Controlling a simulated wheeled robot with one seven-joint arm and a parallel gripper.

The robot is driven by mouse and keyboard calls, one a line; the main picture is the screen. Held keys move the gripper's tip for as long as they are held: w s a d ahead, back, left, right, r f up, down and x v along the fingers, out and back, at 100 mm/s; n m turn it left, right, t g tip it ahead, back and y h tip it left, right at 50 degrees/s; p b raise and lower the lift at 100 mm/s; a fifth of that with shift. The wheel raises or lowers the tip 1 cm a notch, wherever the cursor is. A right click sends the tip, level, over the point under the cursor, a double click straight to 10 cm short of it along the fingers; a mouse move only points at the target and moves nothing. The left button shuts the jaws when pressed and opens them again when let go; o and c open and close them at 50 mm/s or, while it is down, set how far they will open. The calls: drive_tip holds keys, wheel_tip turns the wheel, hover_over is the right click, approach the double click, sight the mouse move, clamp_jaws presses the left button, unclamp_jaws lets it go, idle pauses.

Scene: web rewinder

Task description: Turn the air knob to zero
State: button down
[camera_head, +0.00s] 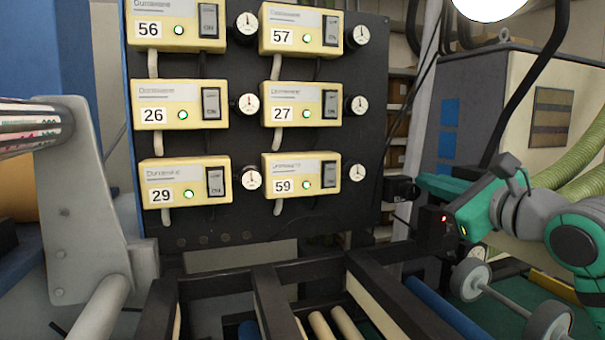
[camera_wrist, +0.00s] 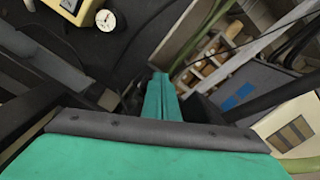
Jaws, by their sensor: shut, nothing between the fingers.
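Several round white dial knobs with black markings stand beside the numbered yellow boxes. The nearest to my gripper is the dial knob (camera_head: 357,172) at box 59 (camera_head: 300,177), and a dial knob (camera_wrist: 105,20) also shows at the top left of the wrist view. Others include the dial knob (camera_head: 250,179) at box 29 and the dial knob (camera_head: 359,105) at box 27. Which one is the air knob, I cannot tell. My gripper (camera_head: 397,188) is shut and empty, right of the box 59 dial and apart from it. It also shows in the wrist view (camera_wrist: 160,78).
The boxes sit on a black panel (camera_head: 240,235) with green lights and black switches. A frame of dark beams and rollers (camera_head: 265,300) lies below. A grey cabinet (camera_head: 490,95) stands at right, and a grey bracket with a roll (camera_head: 85,210) at left.

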sight(413, 190)
drive_tip(key=shift+x, duration=1.1)
drive_tip(key=shift+a+f, duration=0.1)
drive_tip(key=shift+f, duration=0.1)
drive_tip(key=shift+s+a+f, duration=0.1)
drive_tip(key=shift+a, duration=0.2)
drive_tip(key=shift+s+a+f, duration=0.1)
drive_tip(key=shift+a+f, duration=0.05)
drive_tip(key=shift+a, duration=0.2)
drive_tip(key=shift+s+a+f, duration=0.15)
drive_tip(key=shift+a+f, duration=0.25)
drive_tip(key=shift+f, duration=0.05)
drive_tip(key=shift+d, duration=0.1)
idle(0.5)
